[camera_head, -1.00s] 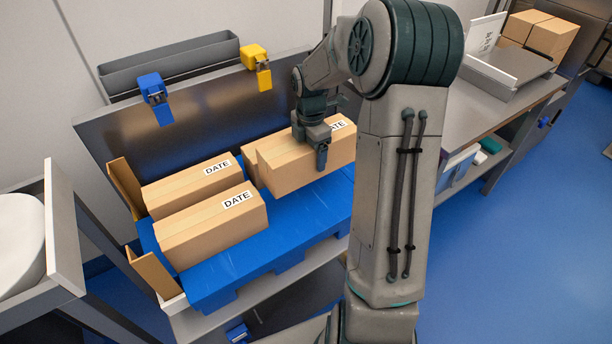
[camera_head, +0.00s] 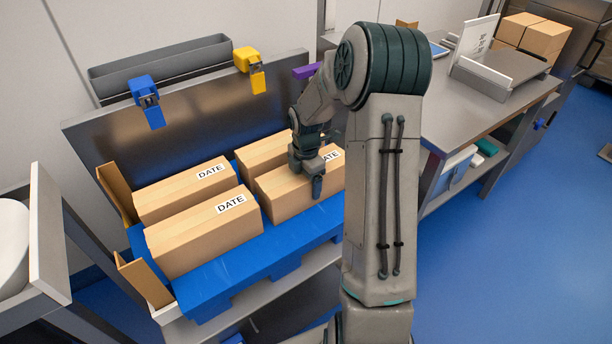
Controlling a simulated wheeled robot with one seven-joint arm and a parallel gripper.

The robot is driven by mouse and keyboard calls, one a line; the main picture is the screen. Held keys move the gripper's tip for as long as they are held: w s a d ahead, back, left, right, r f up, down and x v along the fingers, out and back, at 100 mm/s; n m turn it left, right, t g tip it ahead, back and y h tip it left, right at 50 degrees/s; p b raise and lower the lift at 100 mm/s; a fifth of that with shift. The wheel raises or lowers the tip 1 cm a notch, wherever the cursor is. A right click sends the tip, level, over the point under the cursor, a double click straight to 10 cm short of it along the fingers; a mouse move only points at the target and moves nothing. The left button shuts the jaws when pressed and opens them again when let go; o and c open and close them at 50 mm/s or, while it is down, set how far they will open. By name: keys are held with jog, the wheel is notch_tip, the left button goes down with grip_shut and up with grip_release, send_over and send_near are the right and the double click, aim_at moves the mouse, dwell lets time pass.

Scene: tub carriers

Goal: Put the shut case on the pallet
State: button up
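The pallet (camera_head: 225,280) is blue and lies on a metal bench. My gripper (camera_head: 314,184) is over the front right case (camera_head: 282,195), a brown shut carton with a DATE label partly covered by my arm. One finger lies against the case's front face; the other finger is hidden behind it. The gripper looks shut on this case, which stands level at the pallet surface; I cannot tell if a small gap remains under it. Another shut case (camera_head: 262,152) stands behind it. Two more DATE cases stand on the left, one in front (camera_head: 200,238) and one behind (camera_head: 180,195).
A cardboard corner piece (camera_head: 143,280) stands at the pallet's left. A dark upright panel (camera_head: 185,140) with blue (camera_head: 146,97) and yellow (camera_head: 250,66) clamp-like pieces and a grey trough (camera_head: 160,70) is behind.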

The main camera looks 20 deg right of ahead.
jog(key=o, duration=1.9)
jog(key=shift+o, duration=0.2)
notch_tip(320, 180, up, 12)
jog(key=p, duration=0.3)
jog(key=shift+f, duration=0.15)
jog(key=shift+s+r, duration=0.1)
jog(key=shift+r, duration=0.15)
jog(key=s+a+r+m, duration=0.2)
jog(key=s+a+m, duration=0.1)
jog(key=s+m, duration=0.3)
jog(key=s+a+r+m+t, duration=0.1)
jog(key=s+a+r+m, duration=0.1)
jog(key=s+a+m, duration=0.2)
jog(key=s+a+r+m, duration=0.3)
jog(key=s+m, duration=0.7)
jog(key=s, duration=0.3)
jog(key=shift+s+a+t, duration=0.15)
jog(key=shift+a+t, duration=0.05)
jog(key=shift+t, duration=0.1)
